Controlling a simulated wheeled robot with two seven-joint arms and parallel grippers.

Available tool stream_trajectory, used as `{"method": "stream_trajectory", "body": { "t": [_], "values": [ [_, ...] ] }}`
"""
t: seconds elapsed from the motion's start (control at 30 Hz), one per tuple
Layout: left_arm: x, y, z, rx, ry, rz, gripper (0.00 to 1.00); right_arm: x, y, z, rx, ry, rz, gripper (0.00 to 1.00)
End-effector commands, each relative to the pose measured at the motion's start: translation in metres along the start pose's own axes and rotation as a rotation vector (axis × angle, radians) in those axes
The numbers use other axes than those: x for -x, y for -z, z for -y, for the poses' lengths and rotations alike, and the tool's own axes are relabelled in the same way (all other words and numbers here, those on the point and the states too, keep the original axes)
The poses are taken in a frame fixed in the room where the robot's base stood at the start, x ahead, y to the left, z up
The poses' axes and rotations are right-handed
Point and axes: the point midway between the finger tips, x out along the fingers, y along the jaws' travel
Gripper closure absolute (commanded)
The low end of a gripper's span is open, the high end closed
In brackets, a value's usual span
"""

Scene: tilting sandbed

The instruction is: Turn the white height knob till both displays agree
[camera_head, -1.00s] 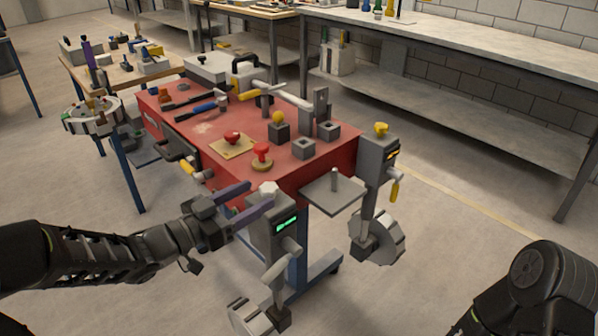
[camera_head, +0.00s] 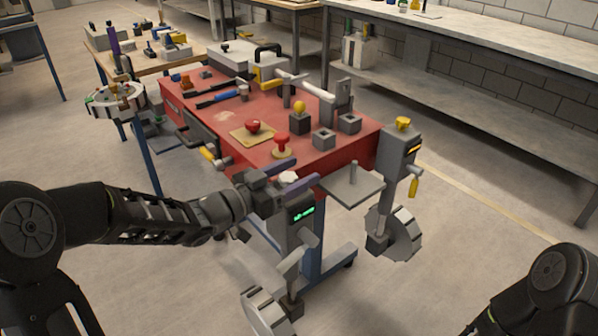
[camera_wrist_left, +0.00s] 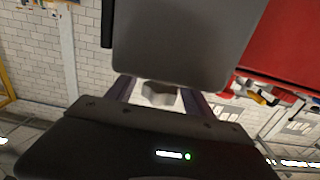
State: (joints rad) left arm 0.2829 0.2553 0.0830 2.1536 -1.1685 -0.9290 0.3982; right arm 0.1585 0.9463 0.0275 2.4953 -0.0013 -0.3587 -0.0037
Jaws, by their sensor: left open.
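The white knob (camera_head: 288,177) sits on top of the near grey post, above a green-lit display (camera_head: 301,213). My left gripper (camera_head: 305,169) is open, with one purple finger on each side of the knob. The second display (camera_head: 414,144) glows orange on the far grey post, under a yellow knob (camera_head: 403,123). The digits on both displays are too small to read. My right gripper is out of view.
The red sandbed table (camera_head: 225,118) carries blocks, a red mushroom-shaped knob (camera_head: 282,143) and tools behind the near post. A small grey plate (camera_head: 352,186) sticks out between the posts. Grey handwheels (camera_head: 404,236) hang low.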

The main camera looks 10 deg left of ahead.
Motion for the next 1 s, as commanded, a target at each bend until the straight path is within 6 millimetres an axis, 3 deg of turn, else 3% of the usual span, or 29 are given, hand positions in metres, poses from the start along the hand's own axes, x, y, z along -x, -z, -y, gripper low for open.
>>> {"method": "stream_trajectory", "body": {
  "t": [0.37,1.0],
  "values": [
    [-0.0074,0.0005,-0.0005,0.000,-0.001,-0.001,0.40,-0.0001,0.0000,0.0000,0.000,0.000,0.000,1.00],
    [-0.0071,0.0003,-0.0003,0.000,0.000,0.000,0.92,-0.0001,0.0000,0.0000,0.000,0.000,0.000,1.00]
  ]
}}
